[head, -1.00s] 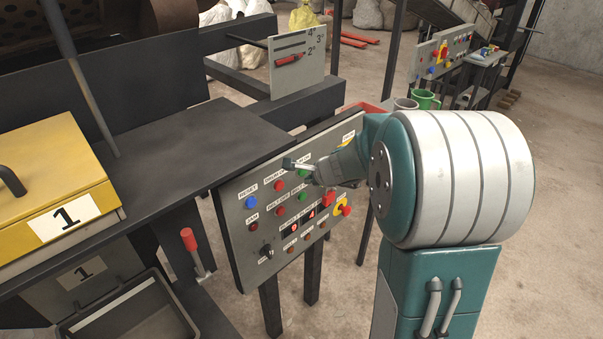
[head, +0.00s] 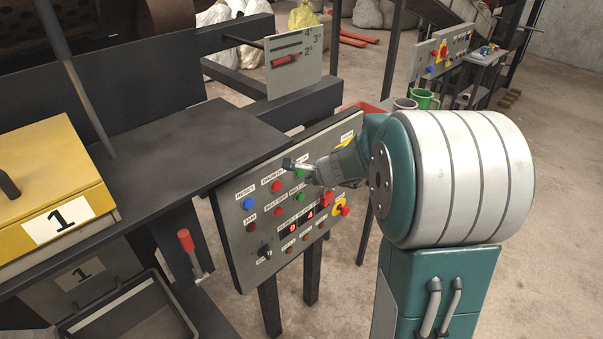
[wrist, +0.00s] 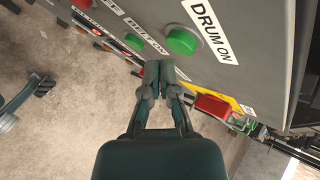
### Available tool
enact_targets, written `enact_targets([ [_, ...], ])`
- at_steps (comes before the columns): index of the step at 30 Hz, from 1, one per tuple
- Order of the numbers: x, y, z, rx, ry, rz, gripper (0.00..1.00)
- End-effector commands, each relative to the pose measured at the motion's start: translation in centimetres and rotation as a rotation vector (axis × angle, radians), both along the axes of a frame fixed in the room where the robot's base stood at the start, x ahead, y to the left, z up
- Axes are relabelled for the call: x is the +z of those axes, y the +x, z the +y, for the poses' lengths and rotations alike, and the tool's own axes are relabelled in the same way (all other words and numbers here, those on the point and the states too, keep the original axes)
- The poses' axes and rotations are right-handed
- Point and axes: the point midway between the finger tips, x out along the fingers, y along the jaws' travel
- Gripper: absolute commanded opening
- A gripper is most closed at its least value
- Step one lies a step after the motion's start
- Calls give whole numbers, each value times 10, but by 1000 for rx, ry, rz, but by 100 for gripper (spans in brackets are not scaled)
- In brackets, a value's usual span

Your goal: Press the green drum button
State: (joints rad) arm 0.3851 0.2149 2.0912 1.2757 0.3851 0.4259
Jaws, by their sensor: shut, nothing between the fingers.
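The green drum button is a round green button beside a DRUM ON label, large in the upper middle of the wrist view (wrist: 182,41). In the head view my gripper (head: 298,170) reaches in front of the upper part of the control panel (head: 232,243) and partly covers the green buttons there. In the wrist view my fingers (wrist: 158,70) are together and empty, with their tips below and left of the DRUM ON button. They appear apart from it. A second green button (wrist: 134,42), by a BELT ON label, is just above the fingertips.
A red switch (wrist: 212,105) is right of the fingers. A dark table (head: 195,140) and a red-handled lever (head: 186,240) are left of the panel.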

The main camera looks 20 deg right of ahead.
Motion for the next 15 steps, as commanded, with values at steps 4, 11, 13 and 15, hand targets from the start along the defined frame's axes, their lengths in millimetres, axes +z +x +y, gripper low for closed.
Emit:
enact_targets([
  [4,0,1,0,0,0,0,0],
  [11,2,7,3,1,-1,0,0],
  [13,2,7,3,1,-1,0,0],
  [15,2,7,3,1,-1,0,0],
])
